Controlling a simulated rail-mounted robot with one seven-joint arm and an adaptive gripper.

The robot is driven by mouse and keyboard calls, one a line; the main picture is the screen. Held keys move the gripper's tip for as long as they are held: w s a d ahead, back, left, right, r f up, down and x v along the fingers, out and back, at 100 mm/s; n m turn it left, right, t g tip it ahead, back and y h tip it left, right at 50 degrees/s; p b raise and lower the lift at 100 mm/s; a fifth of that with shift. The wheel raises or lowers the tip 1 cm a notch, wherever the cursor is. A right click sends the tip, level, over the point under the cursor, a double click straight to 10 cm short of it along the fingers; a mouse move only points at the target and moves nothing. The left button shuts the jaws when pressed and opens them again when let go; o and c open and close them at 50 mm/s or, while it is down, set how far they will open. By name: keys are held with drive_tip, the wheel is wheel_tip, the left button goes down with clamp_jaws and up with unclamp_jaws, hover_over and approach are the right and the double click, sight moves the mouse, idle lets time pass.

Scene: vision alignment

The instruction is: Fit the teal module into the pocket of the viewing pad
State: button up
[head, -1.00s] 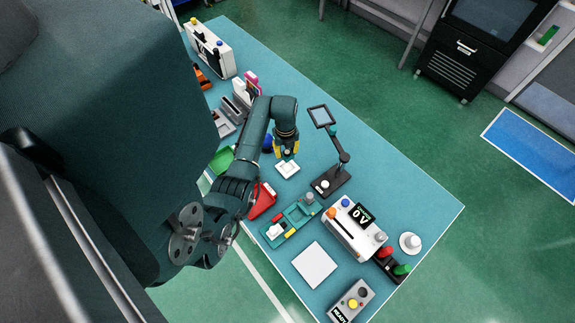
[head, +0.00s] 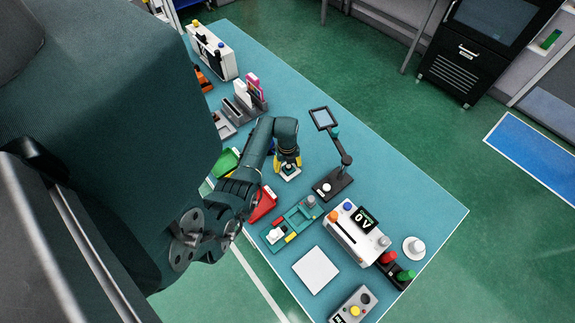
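The viewing pad appears to be the small white square pad (head: 289,177) lying on the table, mostly covered by my gripper. My gripper (head: 289,167), with yellow finger parts, points down right over this pad, at or very near it. A small dark or teal piece seems to show between the fingers, perhaps the teal module, but it is too small to be sure. Whether the fingers are closed on it, and whether it sits in the pocket, is hidden.
A magnifier on a black stand (head: 333,186) rises just right of my gripper. A teal fixture (head: 291,224), a red bin (head: 263,205) and a green bin (head: 226,161) stand nearby. A white tester (head: 356,233) and blank white plate (head: 316,270) lie toward the front.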

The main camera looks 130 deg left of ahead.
wheel_tip(320, 180, up, 12)
drive_tip(key=p, duration=0.2)
drive_tip(key=shift+r, duration=0.15)
